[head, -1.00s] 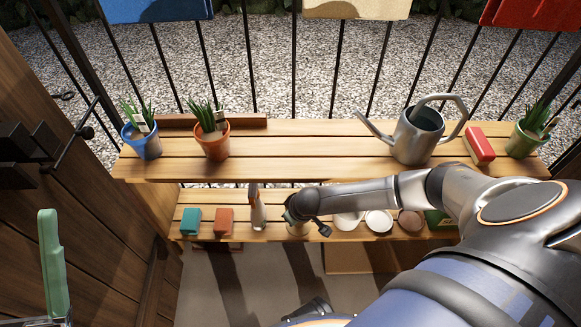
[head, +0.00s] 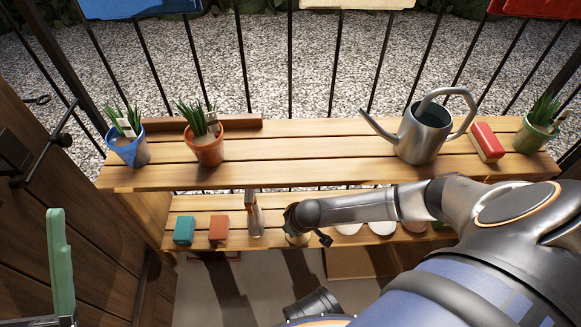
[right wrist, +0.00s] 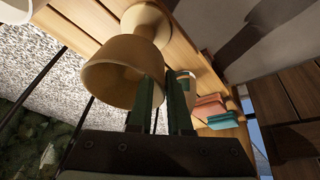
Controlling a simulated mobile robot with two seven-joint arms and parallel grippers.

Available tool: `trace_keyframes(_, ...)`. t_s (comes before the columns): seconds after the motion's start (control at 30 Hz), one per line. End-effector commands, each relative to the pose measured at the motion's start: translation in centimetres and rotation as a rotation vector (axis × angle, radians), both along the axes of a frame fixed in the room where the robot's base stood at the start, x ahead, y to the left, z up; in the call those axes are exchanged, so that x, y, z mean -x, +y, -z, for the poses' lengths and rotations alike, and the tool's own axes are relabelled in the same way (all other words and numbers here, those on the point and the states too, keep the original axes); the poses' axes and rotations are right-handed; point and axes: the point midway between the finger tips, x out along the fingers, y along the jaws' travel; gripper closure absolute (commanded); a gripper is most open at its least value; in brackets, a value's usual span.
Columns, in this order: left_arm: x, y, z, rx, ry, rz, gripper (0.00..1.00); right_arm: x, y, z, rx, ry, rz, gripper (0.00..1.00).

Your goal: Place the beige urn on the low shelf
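The beige urn (right wrist: 112,72) is a rounded bowl on a narrow stem and flared foot. In the right wrist view its foot is at the low shelf's boards, but I cannot tell whether it bears its full weight there. My right gripper (right wrist: 163,85) has its dark green fingers at the urn's rim, one over the bowl's mouth and one outside, with a narrow gap around the wall. In the head view the right gripper and arm mostly cover the urn (head: 297,239). The low shelf (head: 268,240) lies below the upper shelf. My left gripper (head: 62,262) shows one green finger.
The low shelf also holds a teal box (head: 184,230), an orange box (head: 219,229), a spray bottle (head: 253,214) and pale dishes (head: 381,228). The upper shelf (head: 300,155) bears potted plants, a watering can (head: 423,135) and a red-and-white block (head: 487,142).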

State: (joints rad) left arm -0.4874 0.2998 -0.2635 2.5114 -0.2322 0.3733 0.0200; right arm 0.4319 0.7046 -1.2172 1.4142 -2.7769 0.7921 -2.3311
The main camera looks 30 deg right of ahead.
Motion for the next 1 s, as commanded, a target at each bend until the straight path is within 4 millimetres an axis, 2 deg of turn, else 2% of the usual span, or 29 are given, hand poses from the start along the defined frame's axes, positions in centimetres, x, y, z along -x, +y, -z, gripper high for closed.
trace_keyframes(0.03, 0.0, 0.0, 0.0, 0.000, 0.000, 0.000, 0.25, 0.0, 0.0, 0.0, 0.001, 0.000, 0.000, 0.77)
trace_keyframes(0.17, 0.0, 0.0, 0.0, 0.000, 0.000, 0.000, 0.25, 0.0, 0.0, 0.0, 0.001, 0.000, 0.000, 0.62)
trace_keyframes(0.5, 0.0, 0.0, -0.4, -0.006, -0.001, 0.003, 0.25, 0.0, -0.1, -0.6, 0.001, 0.000, 0.000, 0.61)
trace_keyframes(0.57, 0.0, 0.1, -0.9, -0.004, 0.000, 0.003, 0.25, 0.3, -0.1, -1.3, 0.000, 0.000, 0.000, 0.61)
trace_keyframes(0.8, 0.2, 0.5, -4.1, 0.020, -0.010, 0.013, 0.25, 2.2, -0.1, -6.2, 0.001, -0.001, -0.002, 0.61)
trace_keyframes(1.0, 0.3, 0.7, -5.9, 0.033, -0.012, 0.021, 0.25, 3.8, 0.0, -9.6, 0.001, 0.000, -0.002, 0.61)
